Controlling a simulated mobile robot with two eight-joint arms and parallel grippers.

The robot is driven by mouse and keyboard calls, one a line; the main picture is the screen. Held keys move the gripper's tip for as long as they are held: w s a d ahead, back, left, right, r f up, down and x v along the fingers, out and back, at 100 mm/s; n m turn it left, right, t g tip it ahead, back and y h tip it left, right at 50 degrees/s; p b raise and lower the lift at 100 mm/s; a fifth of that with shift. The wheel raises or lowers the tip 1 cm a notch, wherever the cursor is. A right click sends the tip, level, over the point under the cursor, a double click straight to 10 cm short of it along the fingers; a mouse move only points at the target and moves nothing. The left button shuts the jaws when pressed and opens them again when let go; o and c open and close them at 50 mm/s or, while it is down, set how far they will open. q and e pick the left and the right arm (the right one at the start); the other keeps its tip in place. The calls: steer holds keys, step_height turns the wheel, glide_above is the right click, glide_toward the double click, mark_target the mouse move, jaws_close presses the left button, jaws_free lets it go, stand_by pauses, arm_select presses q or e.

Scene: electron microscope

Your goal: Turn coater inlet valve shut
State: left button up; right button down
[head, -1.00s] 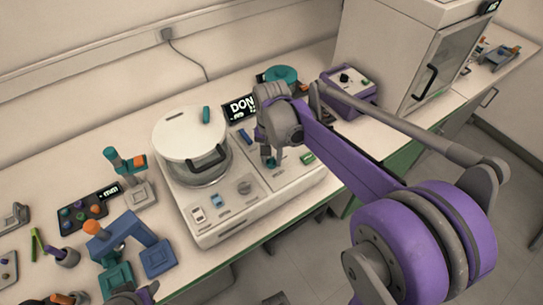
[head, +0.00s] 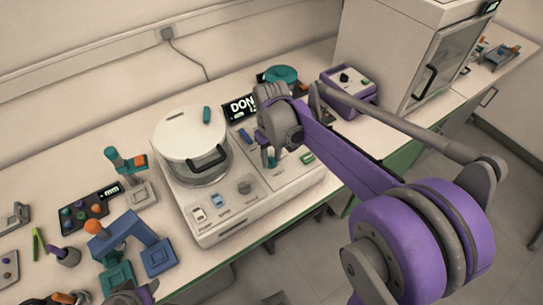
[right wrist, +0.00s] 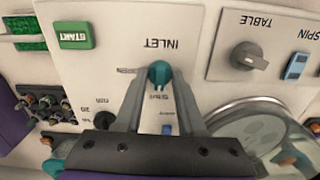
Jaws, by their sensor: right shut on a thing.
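The coater (head: 255,207) is a white bench unit with a round-lidded chamber on its left part. Its inlet valve (right wrist: 159,72) is a small teal knob under the INLET label on the panel. My right gripper (right wrist: 158,78) is shut on this knob, one finger on each side, seen from above in the right wrist view. In the head view the right gripper (head: 270,158) is at the coater's right panel, and my arm partly hides the knob. A small purple and grey part of my left arm shows at the bottom left; its jaws cannot be made out.
A display (head: 240,108) stands behind the coater, and a purple box (head: 347,92) to the right. Blue and teal fixtures (head: 128,243) crowd the bench's left.

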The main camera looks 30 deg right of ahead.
mark_target(272, 159)
steer(key=shift+n, duration=0.3)
stand_by(0.4)
steer(key=c, duration=0.5)
jaws_free()
steer(key=shift+r, duration=0.1)
step_height(272, 159, up, 11)
steer(key=shift+p, duration=0.45)
steer(key=s+a+f+t+p, duration=0.1)
steer(key=s+a+f+t, duration=0.1)
steer(key=s, duration=0.6)
steer(key=s+a+f+m+t+p, duration=0.1)
steer(key=s+a+f+t+p, duration=0.1)
steer(key=s+f, duration=0.4)
steer(key=s+a+t, duration=0.1)
steer(key=s+a, duration=0.1)
steer(key=shift+a+f, duration=0.2)
steer(key=shift+a, duration=0.2)
